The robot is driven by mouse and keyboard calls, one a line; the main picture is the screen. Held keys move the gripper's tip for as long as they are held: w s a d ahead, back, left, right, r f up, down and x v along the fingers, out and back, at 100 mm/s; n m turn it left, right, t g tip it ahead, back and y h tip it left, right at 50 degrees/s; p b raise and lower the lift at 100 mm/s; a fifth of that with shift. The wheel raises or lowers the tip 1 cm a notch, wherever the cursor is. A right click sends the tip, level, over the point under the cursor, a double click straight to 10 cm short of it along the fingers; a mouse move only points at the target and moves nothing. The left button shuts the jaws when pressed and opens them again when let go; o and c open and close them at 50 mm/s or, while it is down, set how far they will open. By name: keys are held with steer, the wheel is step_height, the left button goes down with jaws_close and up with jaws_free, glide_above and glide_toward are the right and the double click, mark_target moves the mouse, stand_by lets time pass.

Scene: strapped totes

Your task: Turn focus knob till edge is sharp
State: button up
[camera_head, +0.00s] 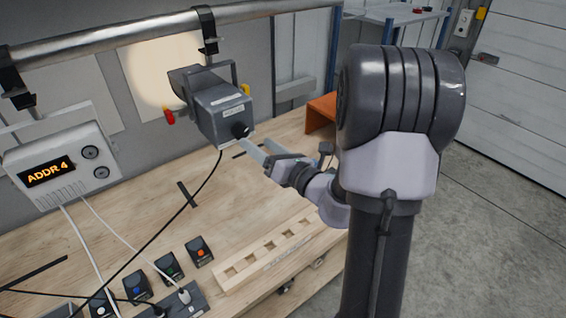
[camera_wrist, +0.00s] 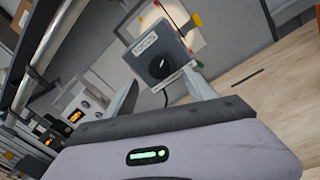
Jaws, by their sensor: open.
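A grey box-shaped spotlight (camera_head: 218,105) hangs from the overhead pipe; it also shows in the wrist view (camera_wrist: 147,47). A black round focus knob (camera_head: 240,130) is on the face toward my gripper. In the wrist view the knob (camera_wrist: 159,68) shows a light pointer line. A pale, warm light disc (camera_head: 150,72) falls on the wall panel behind, its edge looking soft; the spotlight hides part of it. My gripper (camera_head: 256,143) is open and empty just in front of the knob. In the wrist view its fingertips (camera_wrist: 160,77) stand on either side of the knob, apart from it.
A white box (camera_head: 62,165) reading ADDR 4 hangs at the left. The pipe (camera_head: 130,33) runs above. A black cable drops from the spotlight to the wooden bench (camera_head: 215,220). Several small button modules and a slotted wooden rack (camera_head: 270,252) lie at the front.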

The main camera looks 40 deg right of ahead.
steer(key=s+d+b, duration=0.1)
steer(key=s+b, duration=0.8)
steer(key=s, duration=0.1)
steer(key=shift+s, duration=0.4)
steer(key=shift+d+f, duration=0.15)
